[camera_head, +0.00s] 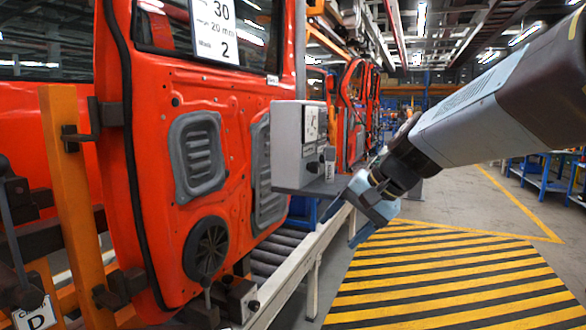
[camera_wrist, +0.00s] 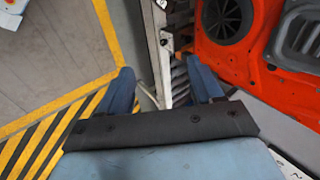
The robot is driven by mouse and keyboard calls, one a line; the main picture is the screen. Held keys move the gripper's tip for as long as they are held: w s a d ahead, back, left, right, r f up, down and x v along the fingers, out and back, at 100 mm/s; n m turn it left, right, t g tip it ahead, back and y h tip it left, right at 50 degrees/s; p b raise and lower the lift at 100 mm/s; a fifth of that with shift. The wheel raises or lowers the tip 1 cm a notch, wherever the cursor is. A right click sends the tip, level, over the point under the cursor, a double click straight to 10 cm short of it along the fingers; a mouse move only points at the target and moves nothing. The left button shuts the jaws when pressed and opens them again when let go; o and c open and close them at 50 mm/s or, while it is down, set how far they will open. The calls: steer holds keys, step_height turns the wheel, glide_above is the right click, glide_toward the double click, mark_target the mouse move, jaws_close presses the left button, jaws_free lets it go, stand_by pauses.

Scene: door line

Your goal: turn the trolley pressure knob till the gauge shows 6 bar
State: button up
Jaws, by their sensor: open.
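A grey box (camera_head: 287,150) stands on a grey shelf beside the red door. A pale dial that looks like the gauge (camera_head: 311,123) is on its right-hand face; its reading is too small to make out. A small grey upright part (camera_head: 329,163) shows at the box's lower right, and I cannot tell whether it is the knob. My gripper (camera_head: 345,222) is open and empty, in front of and below the box's right side, apart from it. In the wrist view its two blue fingers (camera_wrist: 161,85) are spread with nothing between them. The box is not seen there.
A red vehicle door (camera_head: 155,100) hangs at left in an orange frame (camera_head: 70,180). A pale rail (camera_head: 290,275) and rollers (camera_head: 275,258) run below it. A yellow-and-black striped floor area (camera_head: 450,285) lies clear at right. Blue benches (camera_head: 545,180) stand farther right.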

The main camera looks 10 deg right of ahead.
steer(key=w+d+r+m+t+y, duration=0.1)
steer(key=w+d+r+m+y, duration=0.15)
steer(key=w, duration=0.25)
steer(key=w+d+r+m+t+y, duration=0.1)
steer(key=w+r+m+t, duration=0.15)
steer(key=w, duration=0.25)
steer(key=m+t, duration=0.4)
steer(key=m, duration=0.1)
glide_toward(318, 167)
steer(key=shift+g+y, duration=0.25)
steer(key=shift+y, duration=0.1)
steer(key=x, duration=0.9)
steer(key=shift+w, duration=0.5)
steer(key=shift+c, duration=0.4)
steer(key=shift+d, duration=0.1)
steer(key=c, duration=0.9)
steer(key=shift+c, duration=0.4)
